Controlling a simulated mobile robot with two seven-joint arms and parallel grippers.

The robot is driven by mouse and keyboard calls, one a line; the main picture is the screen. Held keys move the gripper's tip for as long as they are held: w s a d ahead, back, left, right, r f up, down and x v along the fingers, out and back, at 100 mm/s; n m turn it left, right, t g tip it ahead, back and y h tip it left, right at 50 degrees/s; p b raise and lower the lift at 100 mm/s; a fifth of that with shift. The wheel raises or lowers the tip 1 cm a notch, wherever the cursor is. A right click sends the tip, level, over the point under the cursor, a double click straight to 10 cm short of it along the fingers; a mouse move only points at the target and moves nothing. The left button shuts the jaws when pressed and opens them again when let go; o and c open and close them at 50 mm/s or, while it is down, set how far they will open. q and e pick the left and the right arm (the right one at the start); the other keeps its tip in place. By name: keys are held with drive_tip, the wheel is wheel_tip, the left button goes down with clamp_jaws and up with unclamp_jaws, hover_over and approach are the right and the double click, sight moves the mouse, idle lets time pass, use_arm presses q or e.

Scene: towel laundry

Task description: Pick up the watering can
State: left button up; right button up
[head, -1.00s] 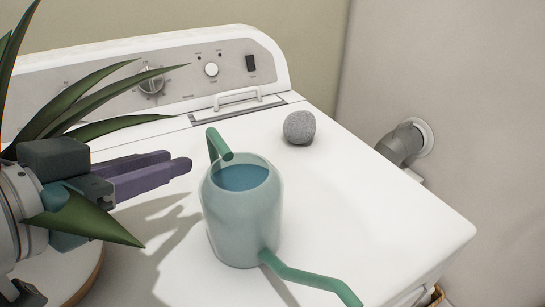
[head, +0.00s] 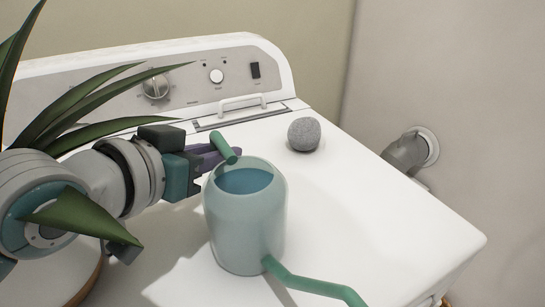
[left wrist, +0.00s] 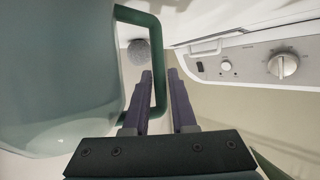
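The pale green watering can (head: 243,225) stands upright on the white dryer top, with blue water inside. Its spout (head: 315,287) points to the lower right, and its darker green handle (head: 223,147) is on the far left side. My left gripper (head: 212,157) is at the handle, its purple fingers partly hidden behind it. In the left wrist view, my left gripper (left wrist: 160,78) has its fingers apart, one on each side of the handle bar (left wrist: 159,62). The can body (left wrist: 55,75) fills the left of that view. My right gripper is not in view.
A grey round stone (head: 304,134) sits behind the can to the right. The control panel (head: 190,82) is at the back. A plant's long leaves (head: 100,98) surround my left arm. The dryer top (head: 375,215) is clear on the right.

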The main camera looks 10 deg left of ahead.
use_arm(q)
clamp_jaws()
idle(1.3)
